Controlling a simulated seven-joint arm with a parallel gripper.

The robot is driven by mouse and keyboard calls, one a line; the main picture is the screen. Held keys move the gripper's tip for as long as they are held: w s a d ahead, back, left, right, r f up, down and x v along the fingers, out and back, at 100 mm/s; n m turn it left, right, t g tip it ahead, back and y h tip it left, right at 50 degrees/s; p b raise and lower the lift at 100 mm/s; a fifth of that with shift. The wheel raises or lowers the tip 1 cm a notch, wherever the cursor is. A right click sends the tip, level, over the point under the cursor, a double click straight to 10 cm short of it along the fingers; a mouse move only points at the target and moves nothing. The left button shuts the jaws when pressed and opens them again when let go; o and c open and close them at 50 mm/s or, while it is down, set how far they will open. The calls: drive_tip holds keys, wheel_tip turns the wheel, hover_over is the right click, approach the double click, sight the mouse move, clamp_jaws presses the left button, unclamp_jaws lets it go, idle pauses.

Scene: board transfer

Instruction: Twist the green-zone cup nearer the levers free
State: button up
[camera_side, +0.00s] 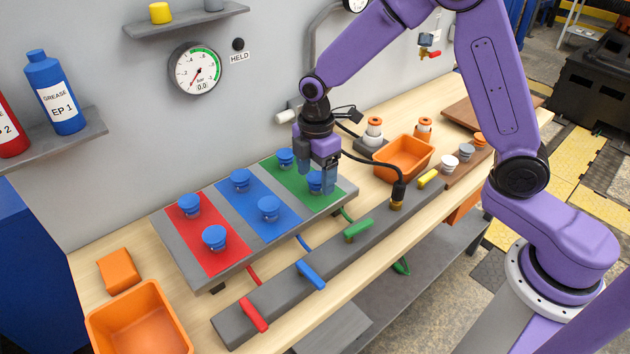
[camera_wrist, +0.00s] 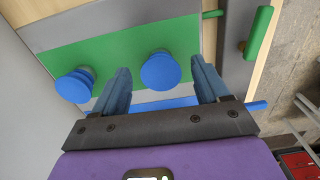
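The green zone (camera_side: 288,178) of the board holds two blue cups. The cup nearer the levers (camera_side: 314,183) stands upright and is partly covered by my fingers in the side view. In the wrist view this cup (camera_wrist: 160,71) appears between my fingertips, with a visible gap on each side. My gripper (camera_side: 322,178) points down at it with its blue fingers open; the wrist view shows both fingers (camera_wrist: 160,66) apart. The other green-zone cup (camera_side: 285,158) is nearer the wall and also shows at the left in the wrist view (camera_wrist: 75,85).
Two blue cups each stand on the red zone (camera_side: 188,238) and blue zone (camera_side: 252,188). The lever bar (camera_side: 280,284) runs in front, with its green lever (camera_side: 358,230) close to my gripper. An orange bin (camera_side: 403,155) is behind right. The wall gauge (camera_side: 196,70) reads 0.0.

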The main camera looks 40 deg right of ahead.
sight(317, 177)
wheel_tip(317, 177, up, 17)
drive_tip(key=s+d+f+m, duration=0.1)
drive_tip(key=s+d+f, duration=0.1)
drive_tip(key=s, duration=0.7)
drive_tip(key=s+d+f+m, duration=0.2)
drive_tip(key=s+d+f, duration=0.1)
drive_tip(key=s, duration=0.7)
drive_tip(key=s+d+f+m, duration=0.2)
drive_tip(key=s+d+f, duration=0.1)
drive_tip(key=s, duration=0.6)
drive_tip(key=shift+s+d, duration=0.4)
